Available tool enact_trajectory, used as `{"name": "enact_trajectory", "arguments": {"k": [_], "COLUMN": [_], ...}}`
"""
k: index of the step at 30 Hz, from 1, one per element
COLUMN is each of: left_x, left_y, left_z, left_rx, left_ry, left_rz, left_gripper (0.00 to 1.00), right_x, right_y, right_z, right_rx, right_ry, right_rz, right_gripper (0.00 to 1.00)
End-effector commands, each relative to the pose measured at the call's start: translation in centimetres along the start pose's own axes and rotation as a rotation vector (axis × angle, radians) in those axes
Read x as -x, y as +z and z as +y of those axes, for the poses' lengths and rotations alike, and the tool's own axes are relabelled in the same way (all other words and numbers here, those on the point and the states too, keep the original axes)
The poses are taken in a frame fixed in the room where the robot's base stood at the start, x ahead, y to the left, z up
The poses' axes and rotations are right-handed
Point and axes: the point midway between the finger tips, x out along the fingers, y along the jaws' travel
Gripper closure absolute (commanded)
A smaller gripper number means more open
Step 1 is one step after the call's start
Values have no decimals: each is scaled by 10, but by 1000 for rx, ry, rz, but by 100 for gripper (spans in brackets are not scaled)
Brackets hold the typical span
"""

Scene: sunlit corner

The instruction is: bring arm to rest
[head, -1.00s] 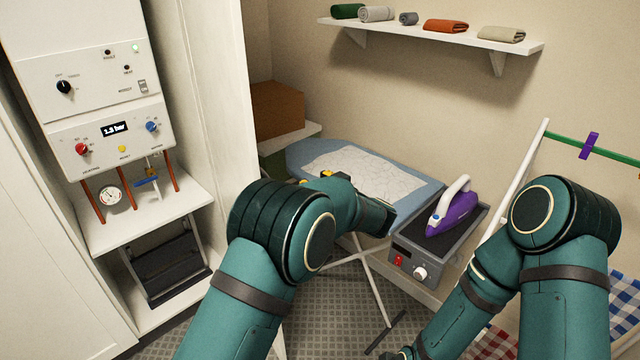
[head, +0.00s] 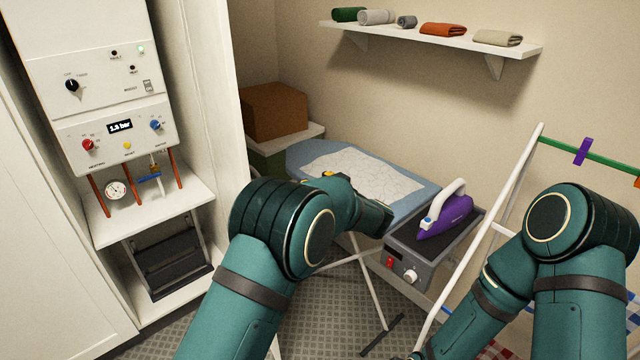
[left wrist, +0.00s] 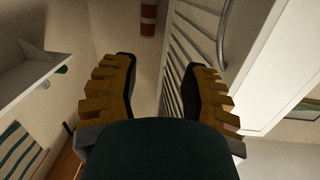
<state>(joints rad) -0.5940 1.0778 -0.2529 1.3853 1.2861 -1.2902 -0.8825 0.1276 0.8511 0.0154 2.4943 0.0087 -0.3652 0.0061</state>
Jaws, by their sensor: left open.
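My left arm (head: 265,265) comes in from the left in the head view, bent at the elbow, its forearm pointing right in front of the ironing board.
An ironing board (head: 415,199) with white cloth stands beyond my left forearm. A purple iron (head: 447,216) rests on a grey station (head: 405,262). A white drying rack (head: 492,215) is close to my right arm. A boiler panel (head: 118,140) is at left.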

Motion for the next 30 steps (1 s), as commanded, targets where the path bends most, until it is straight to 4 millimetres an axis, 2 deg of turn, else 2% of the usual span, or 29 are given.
{"name": "enact_trajectory", "arguments": {"k": [16,20,23,26,27,30], "left_x": [0,-3,-18,-30,-31,-22], "left_y": [0,4,36,86,109,169], "left_z": [0,-2,-14,-33,-43,-70], "left_rx": [0,-4,-30,-59,-69,-87], "left_ry": [0,5,71,180,230,354], "left_rz": [0,-5,-46,-136,-188,-348], "left_gripper": [55,55,55,55,55,55], "right_x": [4,2,1,-2,-3,-5], "right_y": [0,-12,-9,-8,-8,-6], "right_z": [-2,-1,0,1,1,2], "right_rx": [0,-8,-7,-6,-6,-5], "right_ry": [0,3,2,2,2,2], "right_rz": [0,32,25,23,22,19], "right_gripper": [53,53,53,53,53,53]}}
